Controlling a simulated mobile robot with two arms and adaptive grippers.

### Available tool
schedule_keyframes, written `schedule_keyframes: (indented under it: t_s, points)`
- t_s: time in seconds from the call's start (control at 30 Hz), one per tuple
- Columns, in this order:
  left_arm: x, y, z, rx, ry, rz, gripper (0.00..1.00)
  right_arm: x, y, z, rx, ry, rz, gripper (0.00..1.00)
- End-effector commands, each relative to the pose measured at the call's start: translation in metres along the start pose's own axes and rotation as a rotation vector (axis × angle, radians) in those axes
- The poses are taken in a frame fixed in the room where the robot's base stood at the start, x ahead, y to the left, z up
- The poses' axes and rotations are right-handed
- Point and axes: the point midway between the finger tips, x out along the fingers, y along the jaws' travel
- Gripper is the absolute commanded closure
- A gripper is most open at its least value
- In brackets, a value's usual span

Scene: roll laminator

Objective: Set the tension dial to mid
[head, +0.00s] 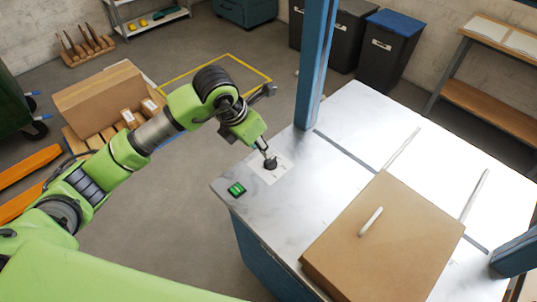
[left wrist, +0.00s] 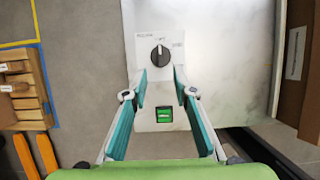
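The tension dial is a round black knob (left wrist: 160,57) on a white label plate (left wrist: 146,44) on the laminator's grey top. A white mark on the knob points about straight up in the left wrist view; the small lettering is too blurred to read surely. In the head view the knob (head: 270,164) is just under my left gripper (head: 268,153). In the left wrist view my left gripper (left wrist: 160,73) is open, its teal fingers spread to either side below the knob. I cannot tell whether they touch it. My right gripper is not in view.
A green rocker switch (head: 236,189) is near the panel's front corner. A brown cover with a white handle (head: 371,221) lies to the right on the laminator's white top (head: 365,120). A blue post (head: 316,70) rises close behind the dial.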

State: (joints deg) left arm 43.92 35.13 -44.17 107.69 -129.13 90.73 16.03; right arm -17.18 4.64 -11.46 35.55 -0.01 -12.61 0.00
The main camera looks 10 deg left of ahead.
Motion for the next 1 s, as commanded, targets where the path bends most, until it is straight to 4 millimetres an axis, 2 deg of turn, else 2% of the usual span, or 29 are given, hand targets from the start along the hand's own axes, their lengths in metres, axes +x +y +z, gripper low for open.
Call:
schedule_keyframes:
  t_s: [0.2,0.4,0.6,0.83,0.87,0.93,1.0]
  points:
    - [0.045,-0.002,0.000,-0.002,0.003,-0.004,0.74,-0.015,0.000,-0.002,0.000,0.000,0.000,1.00]
    - [0.074,-0.001,0.001,0.000,0.001,-0.003,0.74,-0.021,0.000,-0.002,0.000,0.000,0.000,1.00]
    - [0.085,-0.001,0.000,0.001,-0.001,-0.002,0.74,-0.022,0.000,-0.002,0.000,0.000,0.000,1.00]
    - [0.086,-0.001,0.000,0.001,-0.001,-0.002,0.74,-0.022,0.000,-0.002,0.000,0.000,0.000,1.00]
    - [0.086,-0.001,0.000,0.001,-0.001,-0.002,0.80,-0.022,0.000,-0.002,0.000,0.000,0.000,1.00]
    - [0.086,-0.001,0.000,0.001,-0.001,-0.002,0.98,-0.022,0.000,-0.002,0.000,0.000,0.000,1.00]
    - [0.086,-0.001,0.000,0.001,-0.001,-0.002,1.00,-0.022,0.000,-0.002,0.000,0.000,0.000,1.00]
